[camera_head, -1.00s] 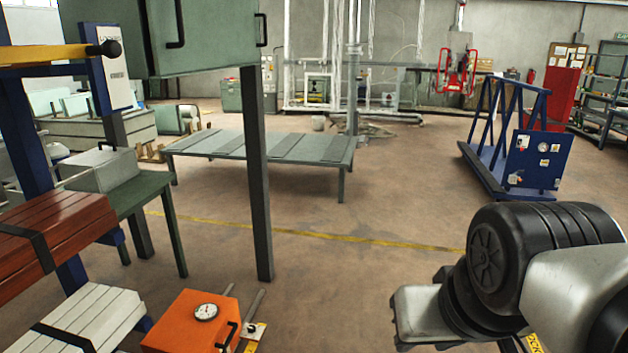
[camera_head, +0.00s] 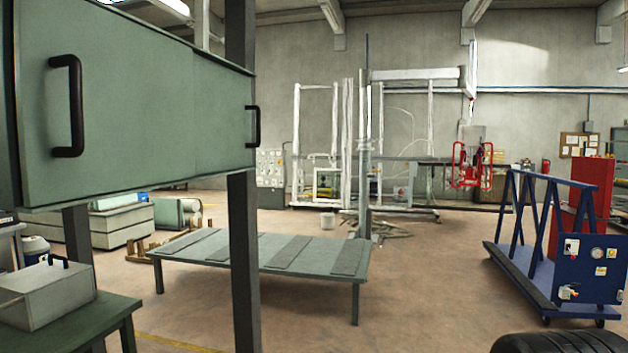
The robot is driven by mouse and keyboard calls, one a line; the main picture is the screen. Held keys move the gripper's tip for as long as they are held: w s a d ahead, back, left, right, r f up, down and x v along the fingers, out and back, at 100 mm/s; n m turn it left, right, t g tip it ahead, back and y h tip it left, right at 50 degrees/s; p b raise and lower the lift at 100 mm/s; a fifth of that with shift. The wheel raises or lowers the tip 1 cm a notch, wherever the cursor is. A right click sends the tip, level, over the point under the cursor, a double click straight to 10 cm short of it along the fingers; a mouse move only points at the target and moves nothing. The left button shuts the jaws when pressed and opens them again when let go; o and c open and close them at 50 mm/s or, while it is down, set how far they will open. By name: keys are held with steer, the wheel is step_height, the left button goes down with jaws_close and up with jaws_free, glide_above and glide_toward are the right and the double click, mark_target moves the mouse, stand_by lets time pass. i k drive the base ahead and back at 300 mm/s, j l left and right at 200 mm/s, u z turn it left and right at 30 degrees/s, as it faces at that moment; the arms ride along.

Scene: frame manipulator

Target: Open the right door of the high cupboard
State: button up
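The high cupboard (camera_head: 140,110) is a grey-green box at the upper left, raised on dark posts. Its front carries two black bar handles. One handle (camera_head: 68,106) is on the left of the face, and the other handle (camera_head: 252,127) is at the right edge. The front looks closed, and I see no gap into it. The split between the doors is hard to make out. My gripper is out of view.
A low grey slatted table (camera_head: 265,262) stands on the floor beyond the dark post (camera_head: 243,260). A green bench (camera_head: 70,325) with a grey box (camera_head: 45,292) is at the lower left. A blue trolley (camera_head: 585,265) stands at the right. Floor between table and trolley is clear.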

mark_target(222, 107)
steer(key=i, duration=1.6)
